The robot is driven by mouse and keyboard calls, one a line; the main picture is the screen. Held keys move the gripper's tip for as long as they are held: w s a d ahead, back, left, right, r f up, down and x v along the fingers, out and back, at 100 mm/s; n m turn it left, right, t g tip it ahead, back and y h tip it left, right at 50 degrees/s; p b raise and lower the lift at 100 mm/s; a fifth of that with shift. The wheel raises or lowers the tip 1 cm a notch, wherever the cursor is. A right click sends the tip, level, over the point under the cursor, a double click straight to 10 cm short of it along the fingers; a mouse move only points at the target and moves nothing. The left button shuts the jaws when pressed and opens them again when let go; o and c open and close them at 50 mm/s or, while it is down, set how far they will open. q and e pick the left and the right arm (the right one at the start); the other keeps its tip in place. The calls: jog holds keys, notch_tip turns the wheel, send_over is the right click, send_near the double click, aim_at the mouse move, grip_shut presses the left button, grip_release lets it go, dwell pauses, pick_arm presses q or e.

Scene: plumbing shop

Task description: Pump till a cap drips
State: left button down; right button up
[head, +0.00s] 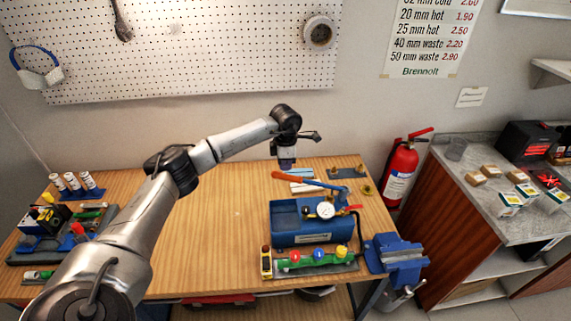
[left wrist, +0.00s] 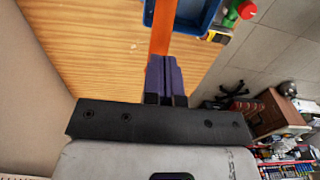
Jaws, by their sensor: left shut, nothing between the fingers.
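The blue test pump (head: 292,237) stands on the wooden bench at the right. Its lever has an orange-red grip (head: 297,178) pointing left and a blue shank. A round white gauge (head: 326,210) sits on top. In front lies a green pipe (head: 308,262) with red (head: 295,256), blue (head: 319,253) and yellow (head: 341,252) caps; no drip is visible. My left gripper (head: 286,166) points down just above the grip's left end. In the left wrist view its fingers (left wrist: 164,80) are shut, in line with the orange grip (left wrist: 161,30); I cannot tell whether they touch. My right gripper is out of view.
A blue vise (head: 398,252) is at the bench's right front corner. Brass fittings on a board (head: 345,172) lie behind the pump. Racks with tools and bottles (head: 75,187) fill the left end. The middle of the bench (head: 215,235) is clear.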

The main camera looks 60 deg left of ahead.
pick_arm(q)
notch_tip(320, 180, down, 13)
jog(key=s+b, duration=0.2)
jog(key=b, duration=0.5)
jog(key=r+p, duration=0.3)
jog(key=r, duration=0.1)
jog(key=w+r+p, duration=0.1)
jog(key=r+p, duration=0.3)
jog(key=w+r+p, duration=0.1)
jog(key=r+p, duration=0.2)
jog(key=r, duration=0.2)
jog(key=shift+r, duration=0.1)
